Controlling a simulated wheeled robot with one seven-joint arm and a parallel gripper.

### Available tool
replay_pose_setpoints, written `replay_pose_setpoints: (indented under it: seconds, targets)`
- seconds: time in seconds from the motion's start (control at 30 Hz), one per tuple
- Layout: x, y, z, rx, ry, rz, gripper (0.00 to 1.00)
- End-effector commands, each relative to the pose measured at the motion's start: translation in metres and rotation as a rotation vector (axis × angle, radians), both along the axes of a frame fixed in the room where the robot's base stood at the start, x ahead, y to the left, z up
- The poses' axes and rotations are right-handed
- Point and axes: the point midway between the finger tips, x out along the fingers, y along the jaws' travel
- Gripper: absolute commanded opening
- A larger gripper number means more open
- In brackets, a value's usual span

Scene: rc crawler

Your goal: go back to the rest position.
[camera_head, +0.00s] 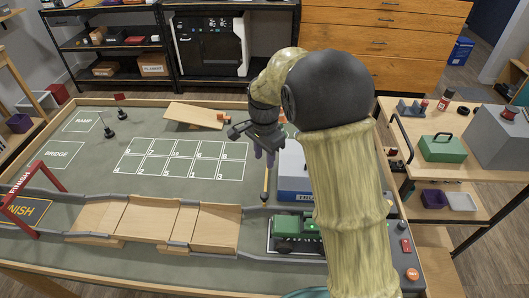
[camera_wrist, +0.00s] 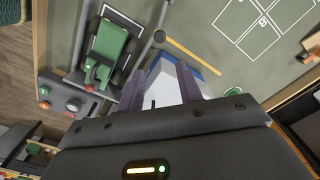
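My gripper (camera_head: 264,155) hangs above the table, near the right end of the numbered grid, with my arm bent over from the right. In the wrist view, its two purple-grey fingers (camera_wrist: 160,82) stand apart with nothing held between them. Below and beyond the fingers lies a white and blue box (camera_wrist: 165,80), which also shows in the head view (camera_head: 294,183), partly hidden by my arm. A green vehicle (camera_head: 297,228) stands at the front right of the table, and it shows at the upper left of the wrist view (camera_wrist: 108,45).
The green table (camera_head: 150,180) carries wooden ramp pieces (camera_head: 150,220) along its front and a red finish arch (camera_head: 25,190) at left. A wooden ramp (camera_head: 193,115) lies at the back. A side bench (camera_head: 465,160) with a green toolbox (camera_head: 442,148) stands right.

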Motion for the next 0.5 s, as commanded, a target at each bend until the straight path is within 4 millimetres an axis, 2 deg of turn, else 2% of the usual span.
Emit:
replay_pose_setpoints:
  seconds: [0.27,0.37,0.5]
  targets:
    - [-0.002,-0.004,0.002,0.001,-0.003,0.01,0.36]
    - [-0.008,-0.02,0.008,0.007,-0.014,0.048,0.36]
    - [-0.029,-0.059,0.023,0.014,-0.05,0.17,0.36]
